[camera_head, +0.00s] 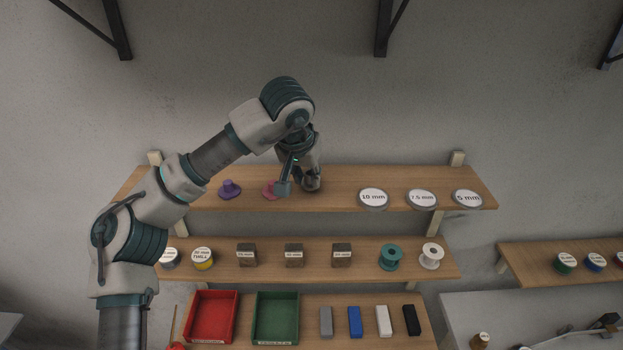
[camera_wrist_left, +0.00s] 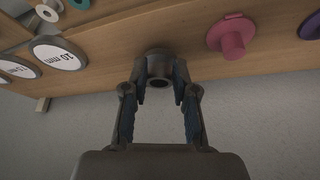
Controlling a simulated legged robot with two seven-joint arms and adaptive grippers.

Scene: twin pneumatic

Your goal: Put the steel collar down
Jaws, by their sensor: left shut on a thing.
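My left gripper (camera_head: 309,182) is over the top shelf (camera_head: 342,178), right of the pink flanged piece (camera_head: 270,189). In the left wrist view my left gripper (camera_wrist_left: 159,80) has its two fingers on either side of a dark grey steel collar (camera_wrist_left: 158,66), a short ring with a round hole, and is shut on it. The collar is at the shelf's surface or just above it; I cannot tell whether it touches. In the head view my gripper mostly hides it. My right gripper does not show.
A purple flanged piece (camera_head: 229,189) stands left of the pink one. White-topped round items, such as the 10 mm one (camera_head: 373,197), stand on the right of the top shelf. Lower shelves hold blocks, spools, a red tray (camera_head: 190,318) and a green tray (camera_head: 256,318).

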